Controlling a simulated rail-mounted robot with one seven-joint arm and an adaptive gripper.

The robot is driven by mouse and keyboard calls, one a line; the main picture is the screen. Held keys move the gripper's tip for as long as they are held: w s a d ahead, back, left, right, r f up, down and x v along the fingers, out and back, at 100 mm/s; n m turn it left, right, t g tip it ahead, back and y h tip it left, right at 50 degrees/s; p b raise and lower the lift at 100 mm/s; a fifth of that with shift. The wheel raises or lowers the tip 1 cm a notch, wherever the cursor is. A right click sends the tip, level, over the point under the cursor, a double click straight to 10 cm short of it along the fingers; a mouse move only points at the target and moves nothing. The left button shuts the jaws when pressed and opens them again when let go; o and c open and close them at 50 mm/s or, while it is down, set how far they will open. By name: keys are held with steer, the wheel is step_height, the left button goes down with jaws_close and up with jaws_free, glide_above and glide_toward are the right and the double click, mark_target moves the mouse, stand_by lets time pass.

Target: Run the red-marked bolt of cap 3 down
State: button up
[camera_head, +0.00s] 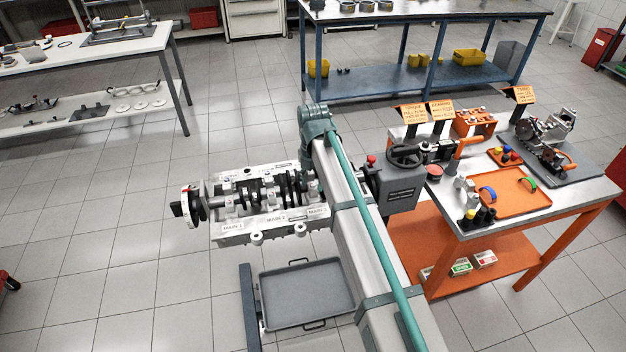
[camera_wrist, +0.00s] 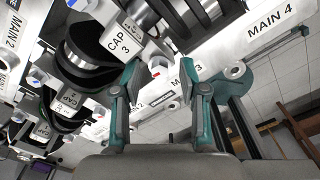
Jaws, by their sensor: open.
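In the wrist view, the bearing cap labelled CAP 3 (camera_wrist: 114,42) sits among dark crankshaft parts. A pale bolt head with red and blue marks (camera_wrist: 157,67) stands at its lower right side. My gripper (camera_wrist: 158,88) shows with two teal fingers spread apart. The bolt head appears between and beyond the fingertips, with nothing held; I cannot tell the exact gap. CAP 2 (camera_wrist: 70,98) is at the left. In the head view, the engine block (camera_head: 262,226) is left of my arm, which hides its right end and my gripper.
Another blue-marked bolt head (camera_wrist: 80,4) is on the far side of CAP 3. The block's MAIN 4 side (camera_wrist: 262,30) runs close to the right finger. An orange bench (camera_head: 590,203) with a tray (camera_head: 510,200) stands right of my arm. A grey tray (camera_head: 305,300) lies below the block.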

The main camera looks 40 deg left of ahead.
jaws_close()
steer(key=shift+m, duration=0.3)
